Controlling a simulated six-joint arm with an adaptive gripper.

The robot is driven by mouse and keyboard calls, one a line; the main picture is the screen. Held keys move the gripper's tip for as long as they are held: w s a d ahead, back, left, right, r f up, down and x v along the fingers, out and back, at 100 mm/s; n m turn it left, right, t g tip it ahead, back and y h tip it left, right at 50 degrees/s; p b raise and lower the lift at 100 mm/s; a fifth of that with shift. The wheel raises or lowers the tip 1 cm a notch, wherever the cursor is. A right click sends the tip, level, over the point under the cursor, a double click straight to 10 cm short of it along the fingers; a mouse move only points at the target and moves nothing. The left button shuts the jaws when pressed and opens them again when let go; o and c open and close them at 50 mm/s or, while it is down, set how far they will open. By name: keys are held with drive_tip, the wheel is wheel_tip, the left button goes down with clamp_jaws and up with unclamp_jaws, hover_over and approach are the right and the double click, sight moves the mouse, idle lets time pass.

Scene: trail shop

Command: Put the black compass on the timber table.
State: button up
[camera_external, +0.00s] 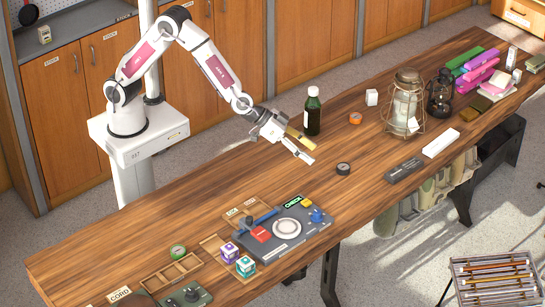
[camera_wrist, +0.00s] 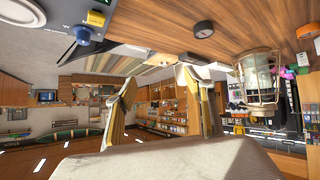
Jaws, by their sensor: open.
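The black compass (camera_external: 343,169) is a small dark round disc lying on the timber table (camera_external: 215,195), near its front edge, in the external view. A small dark round item, seemingly this compass (camera_wrist: 203,29), shows at the top of the wrist view. My gripper (camera_external: 308,150) is open and empty, above the table to the left of the compass and apart from it. Its two spread fingers (camera_wrist: 168,100) show in the wrist view with nothing between them.
A dark bottle (camera_external: 312,112) and an orange compass (camera_external: 355,118) stand behind. A caged lantern (camera_external: 405,103) is to the right. A black box (camera_external: 403,170) and a white box (camera_external: 441,143) lie near the front edge. A grey device panel (camera_external: 285,235) lies to the left.

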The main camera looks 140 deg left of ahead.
sight(342, 166)
drive_tip(key=s+a+f+y, duration=0.1)
drive_tip(key=a+f, duration=0.2)
drive_tip(key=s+a+f+n+g, duration=0.1)
drive_tip(key=a+f, duration=0.2)
drive_tip(key=s+a+f+n+g+y, duration=0.1)
drive_tip(key=a+f, duration=0.2)
drive_tip(key=a, duration=0.1)
drive_tip(key=shift+f+y, duration=0.2)
drive_tip(key=shift+y, duration=0.1)
drive_tip(key=shift+x, duration=1.35)
drive_tip(key=shift+w+x, duration=0.3)
drive_tip(key=shift+x, duration=2.1)
drive_tip(key=c, duration=1.3)
